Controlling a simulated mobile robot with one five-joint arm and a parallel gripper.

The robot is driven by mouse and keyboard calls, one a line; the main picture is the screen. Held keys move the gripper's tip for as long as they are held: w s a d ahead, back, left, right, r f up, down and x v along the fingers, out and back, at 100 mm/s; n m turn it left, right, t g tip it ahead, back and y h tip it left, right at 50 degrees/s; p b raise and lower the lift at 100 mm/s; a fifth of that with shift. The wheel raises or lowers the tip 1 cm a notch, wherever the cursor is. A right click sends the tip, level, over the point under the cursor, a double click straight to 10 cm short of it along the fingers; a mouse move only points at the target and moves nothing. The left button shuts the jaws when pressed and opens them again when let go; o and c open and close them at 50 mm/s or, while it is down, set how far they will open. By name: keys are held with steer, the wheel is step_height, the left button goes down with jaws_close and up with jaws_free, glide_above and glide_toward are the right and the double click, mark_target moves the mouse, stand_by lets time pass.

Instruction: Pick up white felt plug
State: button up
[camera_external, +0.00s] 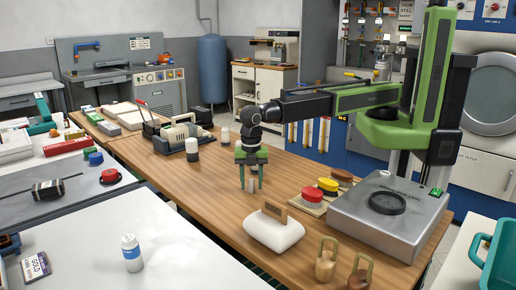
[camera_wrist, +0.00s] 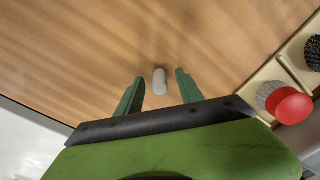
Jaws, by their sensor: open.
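The white felt plug (camera_wrist: 160,80) is a small pale rounded cylinder on the wooden table. In the wrist view it lies just ahead of the gap between my fingertips, roughly centred. In the outside view a small grey-white piece (camera_external: 252,185) shows between my fingers, partly hidden by them. My gripper (camera_external: 250,184) points down over the table, with green fingers apart. I cannot tell whether the fingertips touch the table.
A red-topped knob (camera_wrist: 292,106) on a light board is at the right in the wrist view. The outside view shows red and yellow knobs (camera_external: 327,185), a white wooden-handled block (camera_external: 273,229) and small weights (camera_external: 326,262) nearby. The wooden table (camera_external: 210,195) is clear left of my gripper.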

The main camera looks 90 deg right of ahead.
steer(key=shift+r, duration=0.1)
jaws_close()
stand_by(0.4)
steer(key=shift+r+p, duration=0.35)
steer(key=shift+p, duration=0.2)
steer(key=r+p, duration=0.2)
steer(key=d+r+p, duration=0.1)
steer(key=r+p, duration=0.1)
steer(key=shift+r+p, duration=0.3)
steer(key=shift+p, duration=0.05)
steer(key=d+r+p, duration=0.5)
steer(key=d, duration=0.5)
steer(key=shift+d+r+p, duration=0.3)
steer(key=shift+d+r, duration=0.05)
steer(key=shift+d, duration=0.05)
